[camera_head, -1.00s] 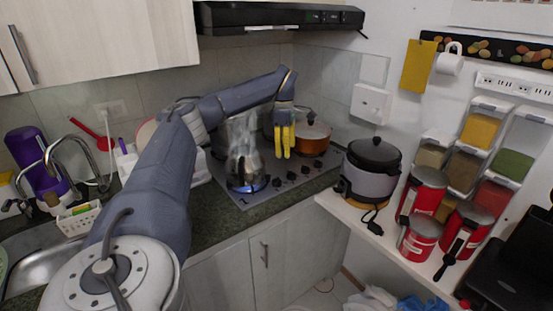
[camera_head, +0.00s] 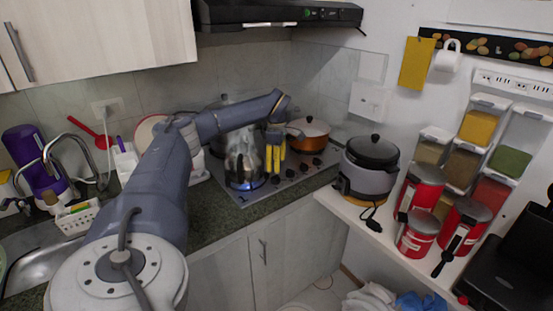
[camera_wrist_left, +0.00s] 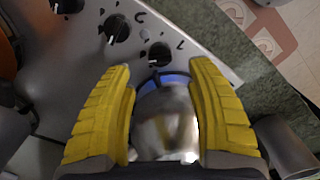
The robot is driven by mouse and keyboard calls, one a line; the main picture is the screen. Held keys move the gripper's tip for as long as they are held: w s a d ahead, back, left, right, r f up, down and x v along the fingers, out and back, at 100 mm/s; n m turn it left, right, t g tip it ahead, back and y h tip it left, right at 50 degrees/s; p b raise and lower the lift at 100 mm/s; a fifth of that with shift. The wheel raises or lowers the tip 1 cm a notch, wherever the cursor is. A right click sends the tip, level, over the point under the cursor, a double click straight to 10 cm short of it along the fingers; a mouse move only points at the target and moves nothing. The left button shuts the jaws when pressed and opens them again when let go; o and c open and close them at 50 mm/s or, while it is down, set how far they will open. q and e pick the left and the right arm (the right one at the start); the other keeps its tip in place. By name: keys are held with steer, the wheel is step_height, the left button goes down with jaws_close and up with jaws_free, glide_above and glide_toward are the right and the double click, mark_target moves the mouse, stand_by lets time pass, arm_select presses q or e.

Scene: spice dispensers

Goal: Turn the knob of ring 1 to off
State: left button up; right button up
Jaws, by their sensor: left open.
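The cooktop (camera_head: 238,198) has a row of dark knobs along its front right part. The knob nearest the steaming metal pot (camera_head: 243,172) shows in the head view (camera_head: 275,180). In the left wrist view this knob (camera_wrist_left: 159,55) sits beside a printed numeral, just beyond my fingertips. My left gripper (camera_head: 275,160) points down above the knobs, right of the pot. Its yellow fingers are spread apart and empty in the wrist view (camera_wrist_left: 160,67). I cannot tell its exact height above the knob.
A second knob (camera_wrist_left: 117,27) lies close to the left of the nearest one in the wrist view. An orange pan (camera_head: 308,133) stands behind the gripper. A rice cooker (camera_head: 368,172) and red canisters (camera_head: 418,235) stand on the right shelf. The sink is at left.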

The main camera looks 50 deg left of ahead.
mark_target(277, 176)
arm_select(q)
steer(key=shift+f, duration=3.6)
steer(key=shift+o, duration=0.2)
jaws_close()
